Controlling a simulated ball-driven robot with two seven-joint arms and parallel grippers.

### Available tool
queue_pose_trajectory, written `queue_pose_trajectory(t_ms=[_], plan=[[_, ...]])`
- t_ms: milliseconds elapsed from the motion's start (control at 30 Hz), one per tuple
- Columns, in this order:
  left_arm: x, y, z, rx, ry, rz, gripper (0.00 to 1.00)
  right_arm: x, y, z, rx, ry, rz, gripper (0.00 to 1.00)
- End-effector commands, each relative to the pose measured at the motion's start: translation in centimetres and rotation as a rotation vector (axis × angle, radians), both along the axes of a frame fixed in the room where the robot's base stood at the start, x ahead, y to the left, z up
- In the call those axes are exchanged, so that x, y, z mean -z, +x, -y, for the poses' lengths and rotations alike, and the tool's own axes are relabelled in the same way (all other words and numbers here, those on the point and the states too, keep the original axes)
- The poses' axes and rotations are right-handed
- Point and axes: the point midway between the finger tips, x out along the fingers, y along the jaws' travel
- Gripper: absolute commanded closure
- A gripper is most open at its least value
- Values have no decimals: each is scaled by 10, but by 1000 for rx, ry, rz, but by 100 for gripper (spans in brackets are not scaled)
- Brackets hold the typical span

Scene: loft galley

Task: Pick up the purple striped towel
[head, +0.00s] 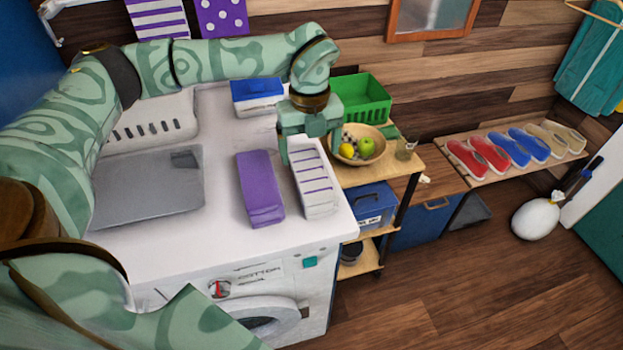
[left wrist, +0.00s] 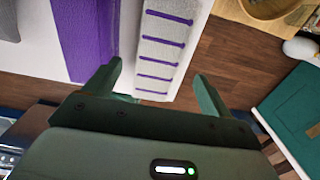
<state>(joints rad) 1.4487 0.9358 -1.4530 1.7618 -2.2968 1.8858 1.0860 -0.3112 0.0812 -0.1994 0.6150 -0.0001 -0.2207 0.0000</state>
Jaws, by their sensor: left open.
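A folded white towel with purple stripes (head: 316,190) lies on the white counter top, near its right edge. In the left wrist view the striped towel (left wrist: 163,50) lies between the fingers, its near end by the left finger. My left gripper (head: 310,148) is open at the far end of this towel, fingers pointing down. It also shows in the left wrist view (left wrist: 158,78). I cannot tell whether a finger touches the cloth. A folded plain purple towel (head: 260,186) lies just left of it. My right gripper is out of view.
A purple-striped cloth (head: 157,18) and a purple dotted cloth (head: 222,17) hang on the wall. A grey lid (head: 148,187) covers the left counter. A blue-lidded box (head: 256,94) stands behind. A fruit bowl (head: 376,154) and green crate (head: 361,98) are on the right.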

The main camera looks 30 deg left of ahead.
Motion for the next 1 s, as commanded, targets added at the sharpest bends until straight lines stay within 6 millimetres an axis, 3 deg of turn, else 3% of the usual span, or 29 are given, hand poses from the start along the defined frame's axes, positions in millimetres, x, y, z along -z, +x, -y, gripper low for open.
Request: queue_pose_trajectory(t_ms=[100,267,533,867,1000], plan=[[23,0,0,1,-1,-2,16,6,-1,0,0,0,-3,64],[34,0,1,1,-1,-1,16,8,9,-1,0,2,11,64],[76,-5,1,2,0,-1,16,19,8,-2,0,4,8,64],[84,-4,1,1,0,1,16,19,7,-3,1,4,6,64],[83,-4,1,1,-1,1,55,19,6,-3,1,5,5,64]])
